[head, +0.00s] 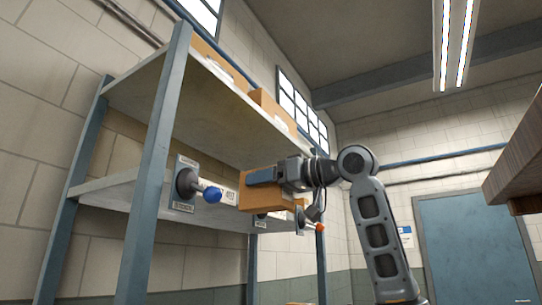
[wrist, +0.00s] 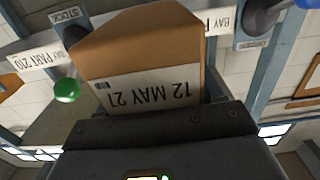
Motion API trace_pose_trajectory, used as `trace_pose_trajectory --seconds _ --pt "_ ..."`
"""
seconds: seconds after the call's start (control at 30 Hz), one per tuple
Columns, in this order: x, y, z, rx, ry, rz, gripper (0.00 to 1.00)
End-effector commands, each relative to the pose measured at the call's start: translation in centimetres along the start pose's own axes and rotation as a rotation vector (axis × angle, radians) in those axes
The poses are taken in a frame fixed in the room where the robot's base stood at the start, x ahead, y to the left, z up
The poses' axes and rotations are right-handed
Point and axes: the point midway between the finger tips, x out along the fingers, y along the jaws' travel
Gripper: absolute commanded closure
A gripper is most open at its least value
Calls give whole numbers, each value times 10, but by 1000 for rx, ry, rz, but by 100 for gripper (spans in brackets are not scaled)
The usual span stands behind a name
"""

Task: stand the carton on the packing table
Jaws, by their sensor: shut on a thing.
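A brown cardboard carton (head: 262,199) is held by my gripper (head: 264,177) at the front edge of the rack's middle shelf. My gripper is shut on it. In the wrist view the carton (wrist: 140,45) fills the top centre, with a white label reading "12 MAY 21" upside down. The gripper (wrist: 160,118) lies along its near edge. Whether the carton touches the shelf cannot be told. A brown wooden tabletop (head: 518,160) shows at the right edge of the head view; I cannot tell if it is the packing table.
The blue-framed rack (head: 155,160) has more cartons (head: 272,105) on its top shelf. A lever with a blue knob (head: 212,195) and one with an orange knob (head: 319,227) stick out from its front. A green knob (wrist: 67,90) shows in the wrist view. A blue door (head: 475,245) stands behind.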

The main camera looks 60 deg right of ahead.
Motion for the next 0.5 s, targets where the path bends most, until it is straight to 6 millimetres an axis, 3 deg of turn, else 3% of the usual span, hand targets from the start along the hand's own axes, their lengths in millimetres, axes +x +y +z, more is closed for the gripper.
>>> trace_pose_trajectory --seconds 0.1,0.5 --pt "1 -12 48 5 2 -2 89" --pt "3 -50 187 14 8 -2 89"
